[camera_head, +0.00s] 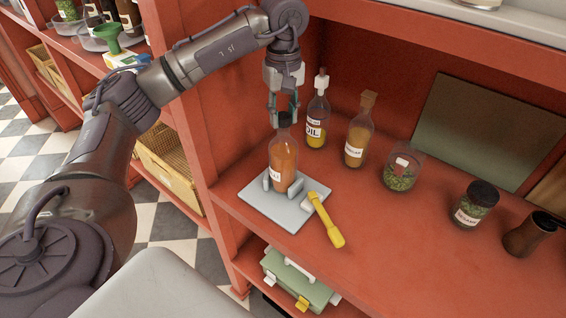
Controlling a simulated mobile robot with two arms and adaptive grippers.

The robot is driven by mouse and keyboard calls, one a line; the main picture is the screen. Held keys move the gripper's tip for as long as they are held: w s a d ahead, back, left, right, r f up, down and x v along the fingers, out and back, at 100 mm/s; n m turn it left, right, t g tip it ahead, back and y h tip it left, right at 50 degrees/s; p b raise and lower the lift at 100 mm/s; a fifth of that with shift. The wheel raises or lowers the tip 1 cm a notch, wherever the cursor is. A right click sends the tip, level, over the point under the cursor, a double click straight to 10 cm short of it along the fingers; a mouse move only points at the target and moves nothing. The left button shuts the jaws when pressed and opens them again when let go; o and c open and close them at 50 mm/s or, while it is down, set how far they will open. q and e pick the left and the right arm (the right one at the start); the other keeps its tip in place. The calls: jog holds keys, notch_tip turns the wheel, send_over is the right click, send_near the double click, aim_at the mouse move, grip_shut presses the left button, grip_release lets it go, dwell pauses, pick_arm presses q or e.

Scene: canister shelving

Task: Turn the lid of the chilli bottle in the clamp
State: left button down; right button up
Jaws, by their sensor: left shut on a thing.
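The chilli bottle (283,160), with orange-red contents and a partly hidden label, stands upright in the grey clamp (270,207) on the red shelf. The clamp has a yellow handle (327,222) pointing toward the front right. The dark lid (285,119) tops the bottle's neck. My left gripper (284,116) points down from above and is shut on the lid, its fingers on either side. My right gripper is not in view.
The oil bottle (317,115) stands close behind the gripper. An upper shelf edge (440,45) runs above.

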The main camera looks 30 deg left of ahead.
pick_arm(q)
jog(key=n, duration=0.5)
jog(key=n+p, duration=0.1)
jog(key=n, duration=1.3)
jog(key=shift+p, duration=0.35)
jog(key=shift+f, duration=0.1)
jog(key=c, duration=0.7)
grip_release()
